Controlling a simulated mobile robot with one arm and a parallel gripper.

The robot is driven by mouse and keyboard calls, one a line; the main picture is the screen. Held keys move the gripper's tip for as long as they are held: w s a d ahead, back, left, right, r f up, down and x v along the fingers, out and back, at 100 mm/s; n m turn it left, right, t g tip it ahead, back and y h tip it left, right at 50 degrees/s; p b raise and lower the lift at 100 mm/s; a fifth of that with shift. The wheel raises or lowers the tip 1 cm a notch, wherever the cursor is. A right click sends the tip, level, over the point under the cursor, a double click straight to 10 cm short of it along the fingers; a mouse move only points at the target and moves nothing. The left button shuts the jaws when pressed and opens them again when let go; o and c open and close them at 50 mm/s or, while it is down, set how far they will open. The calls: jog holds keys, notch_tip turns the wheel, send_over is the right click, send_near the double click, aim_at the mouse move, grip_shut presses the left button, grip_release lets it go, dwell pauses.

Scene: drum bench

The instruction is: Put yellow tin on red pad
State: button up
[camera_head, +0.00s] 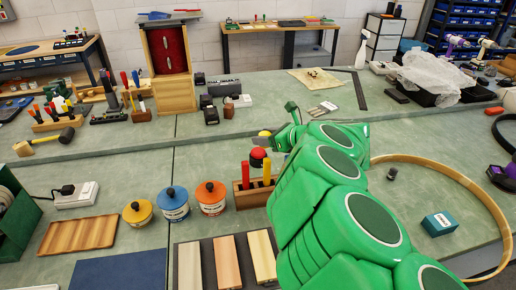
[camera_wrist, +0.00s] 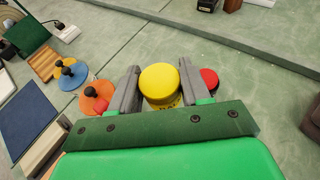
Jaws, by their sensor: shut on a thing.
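The yellow tin (camera_wrist: 160,84) is between the two grey fingers of my gripper (camera_wrist: 160,92) in the wrist view, its round yellow top facing the camera. My gripper is shut on it. A red round thing (camera_wrist: 209,78) shows just beyond the right finger and is partly hidden by it; I cannot tell if it is the red pad. A red-topped round thing (camera_head: 258,154) shows left of the arm there. Another yellow tin (camera_head: 138,212), with a dark knob, stands at the left.
A blue-labelled tin (camera_head: 174,207) and an orange tin (camera_head: 211,198) stand in a row beside a wooden holder (camera_head: 251,194) with red and yellow handles. A wooden tray (camera_head: 80,235) lies left. A large hoop (camera_head: 480,197) and teal box (camera_head: 439,224) are right.

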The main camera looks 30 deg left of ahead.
jog(key=shift+w+a+f, duration=1.8)
jog(key=shift+w+a, duration=1.05)
jog(key=shift+w, duration=0.2)
send_over(258, 151)
jog(key=shift+s+d+f, duration=0.15)
jog(key=shift+f, duration=2.45)
jog(key=shift+f, duration=0.1)
jog(key=shift+w+a+f, duration=0.25)
jog(key=shift+f, duration=1.6)
jog(key=shift+f, duration=0.15)
jog(key=o, duration=1.1)
jog(key=shift+c, duration=0.2)
